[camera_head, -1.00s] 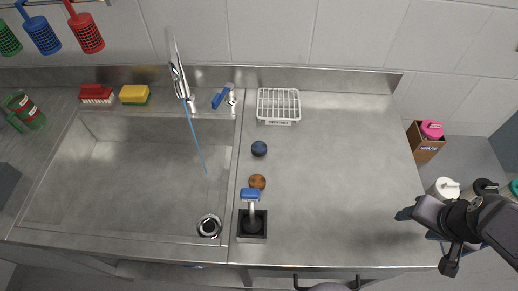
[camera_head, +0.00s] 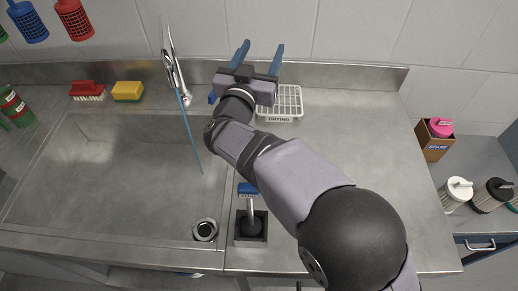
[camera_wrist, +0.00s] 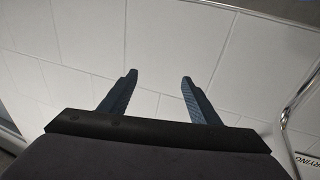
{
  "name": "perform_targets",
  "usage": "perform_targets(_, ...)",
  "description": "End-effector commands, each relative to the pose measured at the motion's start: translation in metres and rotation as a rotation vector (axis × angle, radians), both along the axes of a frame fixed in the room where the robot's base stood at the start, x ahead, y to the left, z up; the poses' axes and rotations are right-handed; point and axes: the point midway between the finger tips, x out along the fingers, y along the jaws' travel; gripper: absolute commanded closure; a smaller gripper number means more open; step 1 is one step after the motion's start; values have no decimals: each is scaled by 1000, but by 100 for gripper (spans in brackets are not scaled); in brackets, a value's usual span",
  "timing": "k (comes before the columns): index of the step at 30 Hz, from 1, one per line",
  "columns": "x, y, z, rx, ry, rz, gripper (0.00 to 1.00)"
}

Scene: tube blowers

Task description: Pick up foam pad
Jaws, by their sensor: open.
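A yellow block with a green underside (camera_head: 128,91), the likeliest foam pad, lies on the back ledge of the sink, left of the faucet. My gripper (camera_head: 260,47) is open and empty. In the head view it appears over the back wall edge, right of the faucet and beside the drying rack, well to the right of the block. In the wrist view its two blue fingers (camera_wrist: 158,76) are spread with only wall tiles between them. The block is not in the wrist view.
A red brush (camera_head: 87,90) sits left of the block. The faucet (camera_head: 176,75) stands between the block and my gripper. The drying rack (camera_head: 289,103) is at the counter's back. A plunger-like tool (camera_head: 250,222) stands in a black holder.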

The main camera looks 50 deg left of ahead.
Motion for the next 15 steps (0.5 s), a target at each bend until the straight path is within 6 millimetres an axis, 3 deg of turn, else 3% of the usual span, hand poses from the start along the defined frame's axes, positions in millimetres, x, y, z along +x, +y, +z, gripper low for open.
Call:
perform_targets(1, -27, 9, -14, 15, -7, -20, 43)
perform_targets(3, -53, 8, -35, 36, 7, -90, 43)
perform_targets(9, -107, -23, -113, 38, 109, -310, 43)
perform_targets(15, -149, -57, -172, -6, 182, -472, 43)
